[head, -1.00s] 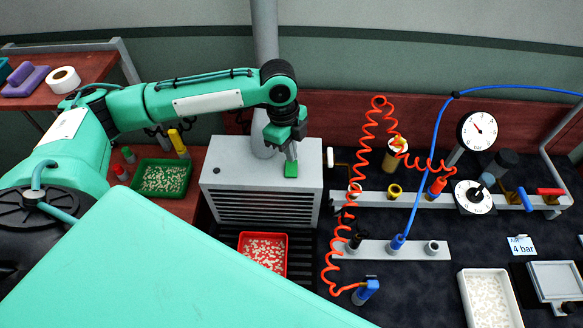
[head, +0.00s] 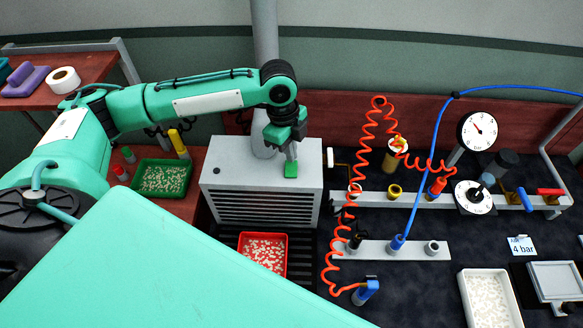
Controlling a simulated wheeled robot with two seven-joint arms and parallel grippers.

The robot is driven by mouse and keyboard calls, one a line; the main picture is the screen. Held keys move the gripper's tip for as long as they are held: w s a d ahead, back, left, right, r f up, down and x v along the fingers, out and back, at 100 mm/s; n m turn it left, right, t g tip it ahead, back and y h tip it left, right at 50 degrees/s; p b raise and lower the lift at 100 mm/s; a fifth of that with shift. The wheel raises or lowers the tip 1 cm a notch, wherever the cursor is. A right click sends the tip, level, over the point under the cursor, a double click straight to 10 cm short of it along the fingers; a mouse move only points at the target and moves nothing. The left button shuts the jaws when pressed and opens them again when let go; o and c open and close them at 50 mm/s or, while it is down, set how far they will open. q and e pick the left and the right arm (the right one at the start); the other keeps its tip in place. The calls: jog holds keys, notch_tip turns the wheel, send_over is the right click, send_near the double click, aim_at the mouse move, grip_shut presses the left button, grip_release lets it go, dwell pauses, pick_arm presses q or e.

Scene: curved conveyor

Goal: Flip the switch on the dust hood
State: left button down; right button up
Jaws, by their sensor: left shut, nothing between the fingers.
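The dust hood (head: 225,182) is a grey box with a dark slatted front and a grey duct (head: 265,40) rising behind it. A green switch (head: 291,170) sits on its top near the front right. My left gripper (head: 291,160) points down with its fingers shut at the switch, touching it or just above; I cannot tell which. The fingers hide part of the switch. My right gripper is not in view.
A red tray of pale pellets (head: 284,268) sits on dark slats before the hood. A green tray (head: 184,192) stands left. A coiled orange hose (head: 362,140), a blue hose (head: 440,130) and a gauge (head: 478,131) are at right. A white tray (head: 514,310) lies front right.

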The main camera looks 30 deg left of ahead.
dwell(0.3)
pick_arm(q)
jog(key=shift+f, duration=0.95)
dwell(0.6)
jog(key=shift+r, duration=0.1)
notch_tip(320, 180, up, 7)
jog(key=p, duration=0.8)
dwell(0.6)
